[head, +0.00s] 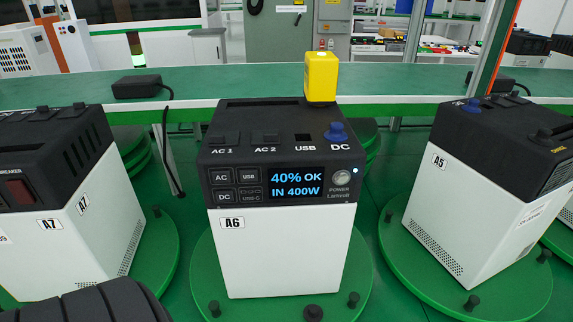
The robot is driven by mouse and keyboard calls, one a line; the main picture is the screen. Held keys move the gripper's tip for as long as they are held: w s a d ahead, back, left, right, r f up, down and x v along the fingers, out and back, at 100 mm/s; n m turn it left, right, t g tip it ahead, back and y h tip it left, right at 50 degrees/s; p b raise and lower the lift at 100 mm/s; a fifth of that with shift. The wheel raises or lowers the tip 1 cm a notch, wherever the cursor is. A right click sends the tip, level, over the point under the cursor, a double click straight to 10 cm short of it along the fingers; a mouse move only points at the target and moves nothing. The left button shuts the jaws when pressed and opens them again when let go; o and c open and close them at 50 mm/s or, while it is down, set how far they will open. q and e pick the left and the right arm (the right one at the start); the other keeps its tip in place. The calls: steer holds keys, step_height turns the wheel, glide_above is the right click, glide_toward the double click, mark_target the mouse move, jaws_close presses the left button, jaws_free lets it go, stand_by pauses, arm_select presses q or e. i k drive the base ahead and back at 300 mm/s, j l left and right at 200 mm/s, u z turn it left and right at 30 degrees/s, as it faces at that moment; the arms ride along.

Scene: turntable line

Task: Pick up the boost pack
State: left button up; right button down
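No label names a boost pack. Power station A6 (284,250) is a white box with a black top, facing me in the middle. Its screen (297,184) reads "40% OK IN 400W". A blue cap (337,131) sits at its DC port. Neither of my grippers is in view.
A6 stands on a green turntable (209,275) with black pegs. Power stations A7 (120,215) and A5 (450,215) stand on turntables at left and right. A green bench (220,82) runs behind, bearing a black adapter (137,87) with a hanging cable.

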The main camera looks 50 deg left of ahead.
mark_target(321, 68)
steer(key=j+u, duration=0.1)
steer(key=u, duration=0.3)
steer(key=j+u, duration=0.1)
steer(key=u, duration=0.3)
steer(key=j+u, duration=0.1)
steer(key=u, duration=0.3)
